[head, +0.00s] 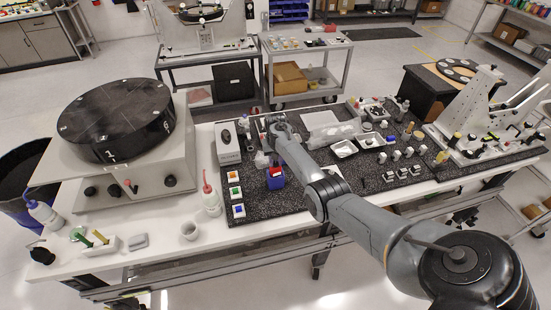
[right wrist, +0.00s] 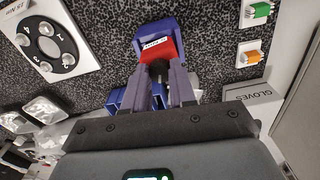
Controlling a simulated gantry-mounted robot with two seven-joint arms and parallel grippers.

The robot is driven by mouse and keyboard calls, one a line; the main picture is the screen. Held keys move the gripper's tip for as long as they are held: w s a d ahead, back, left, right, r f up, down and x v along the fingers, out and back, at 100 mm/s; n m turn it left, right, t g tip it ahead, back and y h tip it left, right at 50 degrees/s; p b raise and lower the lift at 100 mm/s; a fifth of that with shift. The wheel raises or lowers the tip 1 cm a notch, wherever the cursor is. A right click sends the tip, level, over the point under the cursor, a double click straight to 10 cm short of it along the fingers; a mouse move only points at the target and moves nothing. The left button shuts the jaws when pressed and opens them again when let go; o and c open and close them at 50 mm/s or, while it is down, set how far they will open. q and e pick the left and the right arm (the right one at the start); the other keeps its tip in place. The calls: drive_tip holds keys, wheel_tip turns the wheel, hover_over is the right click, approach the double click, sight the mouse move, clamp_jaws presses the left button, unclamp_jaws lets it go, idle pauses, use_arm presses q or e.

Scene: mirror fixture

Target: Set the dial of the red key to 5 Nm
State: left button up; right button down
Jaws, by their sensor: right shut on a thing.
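The red key (right wrist: 156,52) is a red block with a small white label, framed by a blue-purple holder (right wrist: 143,30) in the right wrist view. In the head view its red top (head: 275,171) shows in a blue holder (head: 276,183) on the speckled mat. My right gripper (right wrist: 163,80) has its two fingers closed around the dark part just below the red block. The label's writing is too small to read, and I cannot make out a dial setting on the key. My left gripper is not in view.
A white plate with a black numbered disc (right wrist: 50,48) lies beside the key in the right wrist view. A gloves box (right wrist: 255,100) and green (right wrist: 257,11) and orange (right wrist: 250,54) pieces are at the right. A squeeze bottle (head: 211,199) stands left of the mat.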

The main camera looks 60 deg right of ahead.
drive_tip(key=n+p, duration=0.1)
drive_tip(key=n, duration=0.2)
drive_tip(key=shift+r+n, duration=0.1)
drive_tip(key=shift+n, duration=0.2)
drive_tip(key=shift+n+p, duration=0.35)
drive_tip(key=shift+n, duration=0.25)
drive_tip(key=c, duration=0.9)
unclamp_jaws()
